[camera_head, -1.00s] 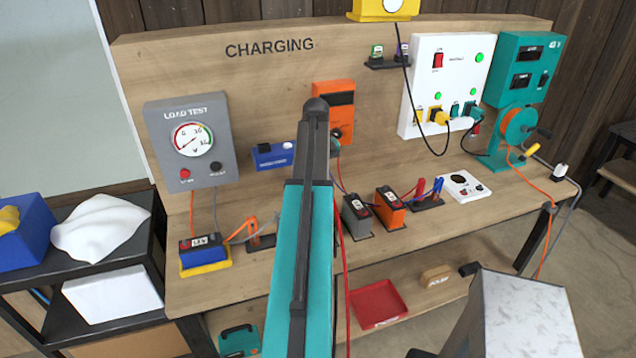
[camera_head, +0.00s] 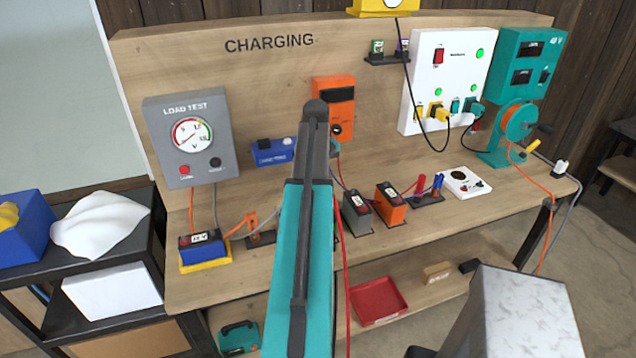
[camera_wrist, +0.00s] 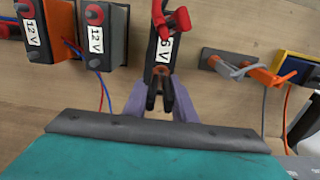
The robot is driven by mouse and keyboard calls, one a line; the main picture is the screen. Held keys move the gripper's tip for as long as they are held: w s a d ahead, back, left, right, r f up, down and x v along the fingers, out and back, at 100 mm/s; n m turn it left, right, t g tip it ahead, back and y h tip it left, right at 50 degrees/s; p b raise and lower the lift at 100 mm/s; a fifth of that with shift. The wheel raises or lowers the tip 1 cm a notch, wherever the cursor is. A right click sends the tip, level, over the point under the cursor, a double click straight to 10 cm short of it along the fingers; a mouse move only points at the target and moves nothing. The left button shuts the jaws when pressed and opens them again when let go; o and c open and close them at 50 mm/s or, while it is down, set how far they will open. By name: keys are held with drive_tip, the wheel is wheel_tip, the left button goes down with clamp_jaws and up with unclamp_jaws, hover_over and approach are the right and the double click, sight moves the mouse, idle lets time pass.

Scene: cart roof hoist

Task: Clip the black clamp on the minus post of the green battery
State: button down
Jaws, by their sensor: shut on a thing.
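A battery with a white "6 V" label (camera_wrist: 162,49) stands at the middle top of the wrist view. Its sides are mostly hidden, so I cannot make out a green body. A red clamp (camera_wrist: 171,22) sits at its far end. My gripper (camera_wrist: 160,100) is shut on the black clamp (camera_wrist: 168,88), at the near end of this battery. The fingers cover much of the clamp, and I cannot see the minus post or tell whether the clamp touches it. In the head view my arm hides the gripper, the clamp and this battery.
A grey battery (camera_head: 356,214) and an orange battery (camera_head: 389,209) stand close to the right of my arm. A blue battery (camera_head: 200,246) on a yellow base and a stand with orange and grey clamps (camera_head: 258,236) are to the left. A red cable (camera_head: 347,260) hangs beside my arm.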

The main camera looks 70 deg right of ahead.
drive_tip(key=shift+f, duration=0.3)
drive_tip(key=c, duration=1.4)
unclamp_jaws()
drive_tip(key=shift+r, duration=0.1)
drive_tip(key=shift+r+p, duration=0.55)
drive_tip(key=shift+r, duration=0.3)
wheel_tip(320, 180, up, 12)
drive_tip(key=p, duration=0.3)
drive_tip(key=shift+w+a, duration=0.1)
drive_tip(key=shift+w, duration=0.05)
drive_tip(key=shift+f, duration=0.1)
